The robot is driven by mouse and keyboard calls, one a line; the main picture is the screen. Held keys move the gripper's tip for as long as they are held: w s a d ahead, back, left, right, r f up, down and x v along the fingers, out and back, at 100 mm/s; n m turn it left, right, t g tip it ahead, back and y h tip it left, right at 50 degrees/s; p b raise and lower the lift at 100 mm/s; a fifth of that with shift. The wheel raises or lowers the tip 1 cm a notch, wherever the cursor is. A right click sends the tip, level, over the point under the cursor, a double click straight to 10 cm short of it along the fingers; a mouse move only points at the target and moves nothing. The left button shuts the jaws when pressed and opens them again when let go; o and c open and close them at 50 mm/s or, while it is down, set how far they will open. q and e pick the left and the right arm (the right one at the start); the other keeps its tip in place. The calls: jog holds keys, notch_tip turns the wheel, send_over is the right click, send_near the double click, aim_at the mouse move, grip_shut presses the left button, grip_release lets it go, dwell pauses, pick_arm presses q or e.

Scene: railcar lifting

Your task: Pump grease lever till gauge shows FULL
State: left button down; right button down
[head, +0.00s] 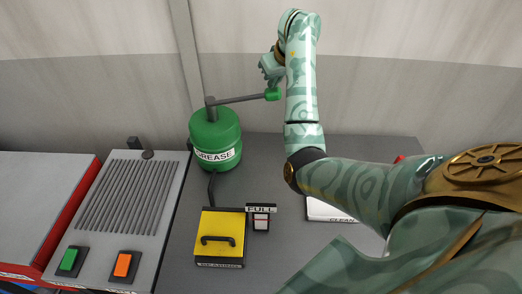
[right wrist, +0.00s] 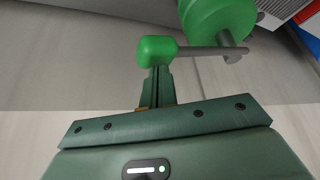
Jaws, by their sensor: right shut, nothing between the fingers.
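A green grease drum (head: 215,140) with a white GREASE label stands at the back of the grey bench. Its grey lever (head: 238,100) sticks out to the right, tilted slightly up, and ends in a green knob (head: 272,94). My right gripper (head: 272,72) is above the knob in the head view, shut and empty. In the right wrist view its fingers (right wrist: 157,82) end right at the knob (right wrist: 157,50); I cannot tell whether they touch it. The gauge (head: 261,222) under a FULL sign is small, and its reading is unclear. My left gripper is out of view.
A yellow box (head: 219,234) with a black handle sits in front of the drum, joined by a dark hose. A ribbed grey panel with a green button (head: 70,261) and an orange button (head: 124,265) is left. A white CLEAN tray (head: 323,212) lies right, partly behind my arm.

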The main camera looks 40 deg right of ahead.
aim_at(276, 101)
jog(key=shift+f+b, duration=3.6)
jog(key=shift+f, duration=0.6)
notch_tip(276, 101, up, 10)
jog(key=p, duration=0.6)
jog(key=shift+p, duration=0.3)
jog(key=shift+f, duration=0.1)
jog(key=shift+f, duration=0.15)
jog(key=shift+f+b, duration=4.85)
notch_tip(276, 101, up, 10)
jog(key=p, duration=0.6)
jog(key=shift+f, duration=0.15)
